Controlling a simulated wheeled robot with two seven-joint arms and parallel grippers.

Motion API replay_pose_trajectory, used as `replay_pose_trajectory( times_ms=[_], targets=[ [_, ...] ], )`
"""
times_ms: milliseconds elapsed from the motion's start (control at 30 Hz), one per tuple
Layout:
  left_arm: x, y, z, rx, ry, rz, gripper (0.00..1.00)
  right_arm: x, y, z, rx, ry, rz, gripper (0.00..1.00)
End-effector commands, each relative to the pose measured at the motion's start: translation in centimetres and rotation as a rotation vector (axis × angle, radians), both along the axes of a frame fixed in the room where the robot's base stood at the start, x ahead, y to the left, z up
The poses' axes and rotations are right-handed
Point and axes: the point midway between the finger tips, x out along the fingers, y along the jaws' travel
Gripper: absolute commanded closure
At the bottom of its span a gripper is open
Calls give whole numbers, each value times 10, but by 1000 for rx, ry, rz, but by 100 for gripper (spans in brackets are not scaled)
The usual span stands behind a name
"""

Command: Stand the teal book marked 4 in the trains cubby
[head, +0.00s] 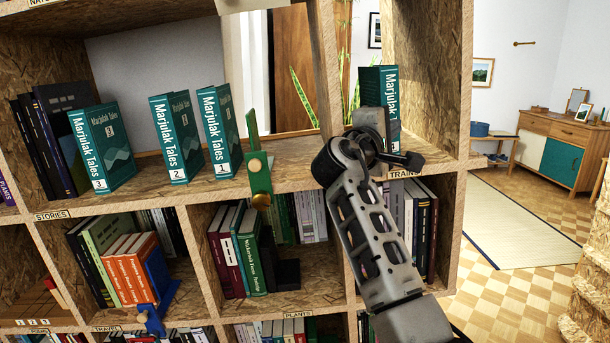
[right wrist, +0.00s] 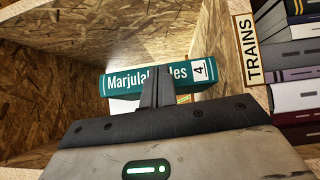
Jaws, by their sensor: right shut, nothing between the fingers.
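The teal book marked 4 (right wrist: 205,72) stands upright in the top right cubby, spine facing out. In the head view its upper part (head: 376,80) shows behind my right gripper. The trains label (head: 403,174) is on the shelf edge under this cubby, and it also shows in the right wrist view (right wrist: 246,50). My right gripper (right wrist: 157,88) is shut and empty, with its fingertips at the middle of the spine, covering part of the title. I cannot tell whether they touch it. My left gripper is out of view.
Teal books marked 3 (head: 100,148), 2 (head: 176,138) and 1 (head: 220,130) stand in the stories cubby. A green divider with wooden knobs (head: 258,170) is at the shelf's front edge. Books fill the cubby below the trains label (head: 415,225). Open floor (head: 530,235) lies to the right.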

Motion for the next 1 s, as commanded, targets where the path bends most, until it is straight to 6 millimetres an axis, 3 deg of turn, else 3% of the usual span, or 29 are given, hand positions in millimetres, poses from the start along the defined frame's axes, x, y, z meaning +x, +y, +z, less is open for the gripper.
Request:
replay_pose_trajectory(
  times_ms=[633,1000],
  targets=[
    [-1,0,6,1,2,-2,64,-65,-2,0,1,0,1,100],
    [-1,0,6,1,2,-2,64,-73,-2,0,-1,1,1,100]
  ],
)
